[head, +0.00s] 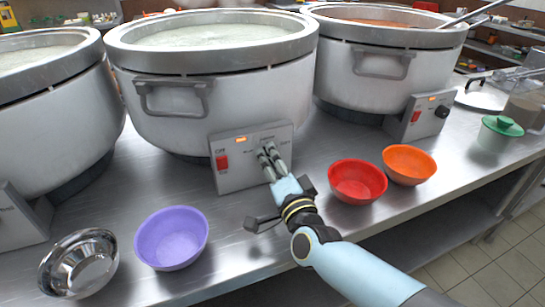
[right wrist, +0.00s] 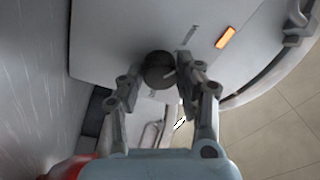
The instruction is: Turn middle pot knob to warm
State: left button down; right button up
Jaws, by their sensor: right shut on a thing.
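The middle pot (head: 215,95) is a large white stockpot of pale congee with a grey rim. Its control box (head: 232,180) has a red switch (head: 222,162), a lit orange indicator (head: 241,140) and printed labels too small to read. My right gripper (head: 266,153) is at the right half of the box face, and its fingers hide the knob in the head view. In the right wrist view the dark round knob (right wrist: 158,72) with a pale pointer mark sits between the fingertips of my right gripper (right wrist: 165,82), which is shut on it. My left gripper is not in view.
A left pot (head: 60,130) and a right pot (head: 365,75) flank the middle one. On the steel counter (head: 120,195) stand a metal bowl (head: 78,262), a purple bowl (head: 172,240), a red bowl (head: 357,182), an orange bowl (head: 409,165) and a green-lidded container (head: 497,133).

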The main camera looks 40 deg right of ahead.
jog(key=shift+f+n, duration=0.1)
jog(key=shift+n, duration=0.8)
jog(key=o, duration=1.1)
jog(key=shift+o, duration=0.2)
jog(key=shift+s, duration=0.1)
jog(key=shift+s+a, duration=0.1)
jog(key=shift+s, duration=0.15)
jog(key=v, duration=1.1)
jog(key=shift+s, duration=0.25)
